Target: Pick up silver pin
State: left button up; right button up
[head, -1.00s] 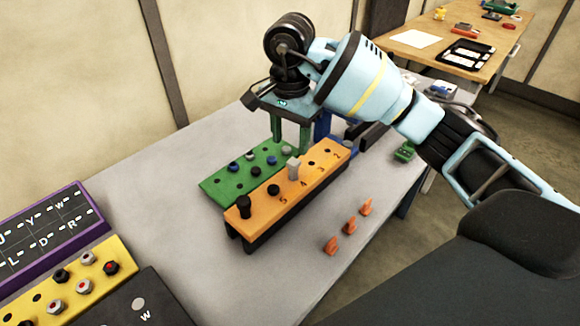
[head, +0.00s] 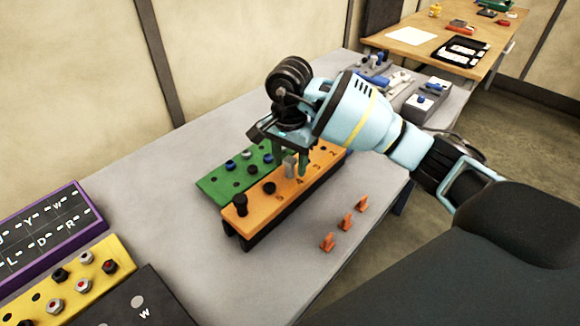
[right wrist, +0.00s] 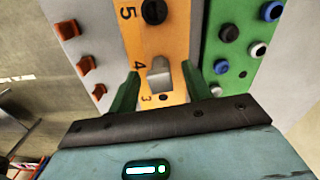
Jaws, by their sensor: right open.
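The silver pin (head: 290,164) stands upright in the orange block (head: 262,210), near the number 4. In the right wrist view the silver pin (right wrist: 160,76) shows between two green fingers, with gaps on both sides. My right gripper (head: 289,168) is open over the orange block, its fingers on either side of the pin. It also shows in the right wrist view (right wrist: 160,85). I cannot tell whether a finger touches the pin. My left gripper is not in view.
Black pins (head: 240,203) stand in the orange block. A green block (head: 218,189) with several pins lies beside it. Orange clips (head: 345,222) stand in front. A yellow block (head: 98,290) and a purple panel (head: 45,235) are at left. The table between is clear.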

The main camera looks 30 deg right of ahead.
aim_at(289, 160)
grip_shut()
jog(key=shift+r, duration=0.1)
jog(key=shift+r, duration=0.35)
notch_tip(289, 160, up, 3)
jog(key=shift+a+f+b, duration=0.15)
jog(key=shift+b, duration=0.15)
jog(key=s+a+r, duration=0.1)
jog(key=s+a, duration=0.9)
jog(key=s, duration=0.2)
jog(key=shift+r, duration=0.2)
